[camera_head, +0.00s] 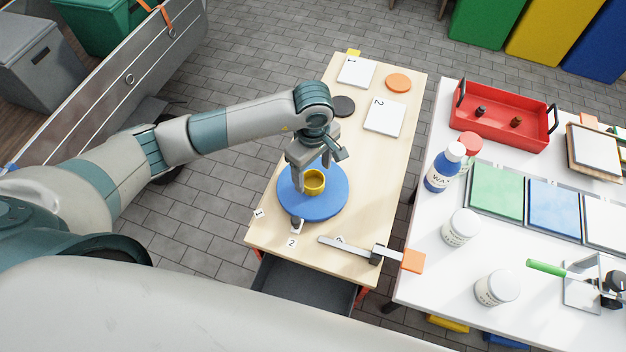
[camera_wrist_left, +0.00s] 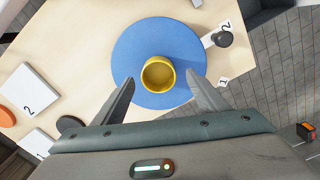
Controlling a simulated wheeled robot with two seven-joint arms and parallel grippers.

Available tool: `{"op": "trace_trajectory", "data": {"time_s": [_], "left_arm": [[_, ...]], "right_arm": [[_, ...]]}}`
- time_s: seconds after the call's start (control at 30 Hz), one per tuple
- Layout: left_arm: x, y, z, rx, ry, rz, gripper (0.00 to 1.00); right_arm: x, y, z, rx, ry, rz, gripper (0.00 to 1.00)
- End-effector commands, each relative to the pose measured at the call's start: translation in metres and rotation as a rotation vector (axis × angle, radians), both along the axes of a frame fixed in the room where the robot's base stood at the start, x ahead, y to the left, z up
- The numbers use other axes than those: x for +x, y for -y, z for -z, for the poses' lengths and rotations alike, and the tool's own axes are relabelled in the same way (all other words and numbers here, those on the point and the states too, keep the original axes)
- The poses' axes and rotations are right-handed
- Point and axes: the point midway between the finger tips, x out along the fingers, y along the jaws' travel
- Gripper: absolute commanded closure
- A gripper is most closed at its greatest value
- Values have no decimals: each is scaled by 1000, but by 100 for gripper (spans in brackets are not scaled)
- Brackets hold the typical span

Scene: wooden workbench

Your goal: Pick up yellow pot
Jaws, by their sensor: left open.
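The yellow pot (camera_head: 314,182) is small and round and stands upright on a blue round disc (camera_head: 322,207) on the wooden workbench. In the left wrist view the pot (camera_wrist_left: 158,74) is seen from above, near the middle of the blue disc (camera_wrist_left: 140,45). My left gripper (camera_head: 312,184) is above the disc, close to the pot. In the left wrist view its two fingers (camera_wrist_left: 160,84) are spread wide and point toward the pot, with nothing between them held. My right gripper is not in view.
A clamp-like bar tool (camera_head: 350,248) lies at the bench's front. White numbered tiles (camera_head: 385,118), an orange disc (camera_head: 398,83) and a dark disc (camera_head: 344,106) lie farther back. A white table (camera_head: 420,262) on the right holds bottles, jars and a red tray (camera_head: 490,139).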

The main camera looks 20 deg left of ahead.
Motion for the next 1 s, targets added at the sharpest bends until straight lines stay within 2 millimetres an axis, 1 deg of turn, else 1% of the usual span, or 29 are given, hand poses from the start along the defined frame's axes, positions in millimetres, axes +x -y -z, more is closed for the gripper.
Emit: {"op": "trace_trajectory", "data": {"time_s": [0.03,0.1,0.2,0.3,0.43,0.8,0.83,0.87,0.9,1.0], "left_arm": [[1,0,2,0,-4,-3,33],[3,-2,10,1,-4,-2,33],[4,-1,23,-1,-4,-2,33],[4,-2,31,1,-2,-1,33],[4,-2,34,0,0,0,33],[4,-2,34,0,0,0,33],[4,-2,34,0,0,0,38],[4,-2,34,0,0,0,45],[4,-2,34,0,0,0,55],[4,-2,34,0,0,0,77]], "right_arm": [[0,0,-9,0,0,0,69],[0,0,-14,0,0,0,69],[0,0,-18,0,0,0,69],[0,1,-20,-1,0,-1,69],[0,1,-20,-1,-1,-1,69],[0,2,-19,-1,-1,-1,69],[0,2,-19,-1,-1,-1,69],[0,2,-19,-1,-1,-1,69],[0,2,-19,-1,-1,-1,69],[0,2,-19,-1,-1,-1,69]]}}
